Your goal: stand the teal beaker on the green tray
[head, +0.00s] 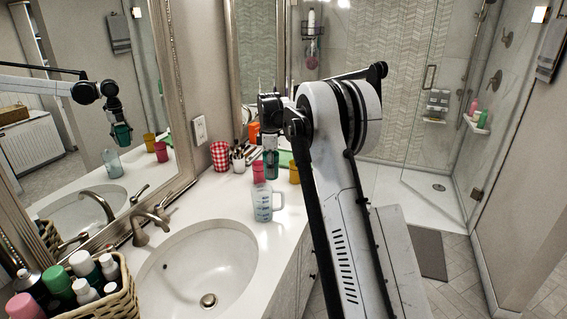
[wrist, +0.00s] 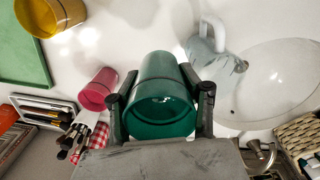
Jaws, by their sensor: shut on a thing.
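My gripper (head: 270,143) is shut on the teal beaker (head: 271,165) and holds it above the white counter, roughly upright. In the wrist view the beaker (wrist: 164,72) sits between the two dark fingers of my gripper (wrist: 160,94), its round mouth facing the camera. The green tray (wrist: 22,60) lies flat at the upper left of the wrist view, apart from the beaker. In the head view only a strip of the tray (head: 285,158) shows behind the beaker.
A yellow cup (wrist: 68,12) is by the tray's edge. A pink cup (wrist: 98,90) is left of the beaker, and a clear jug (head: 264,204) is nearer the basin (head: 190,262). A brush holder (head: 238,160) and red checked cup (head: 220,156) stand by the mirror.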

